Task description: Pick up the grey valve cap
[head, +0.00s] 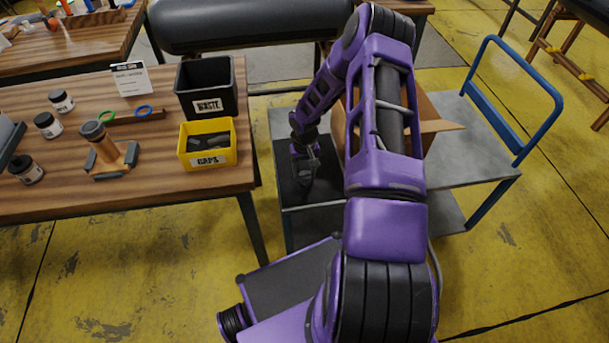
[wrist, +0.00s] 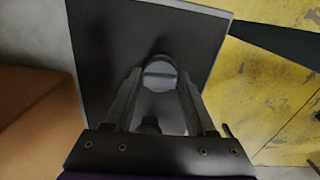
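The grey valve cap (wrist: 160,75) is a small round piece with a line across its face. In the wrist view it lies between the two fingertips of my gripper (wrist: 160,84), with its sides very close to both. I cannot tell whether the fingers press on it or stand just beside it, nor whether it is clear of the dark surface behind it. In the head view my gripper (head: 306,176) points down over the dark tray or mat (head: 296,197) at the left end of the cart; the cap cannot be made out there.
The grey cart (head: 470,155) carries an open cardboard box (head: 440,124) right beside my gripper; its brown side (wrist: 30,120) fills the wrist view's left. The wooden table (head: 200,80) at left holds a black waste bin (head: 207,88), a yellow bin (head: 208,160) and several jars.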

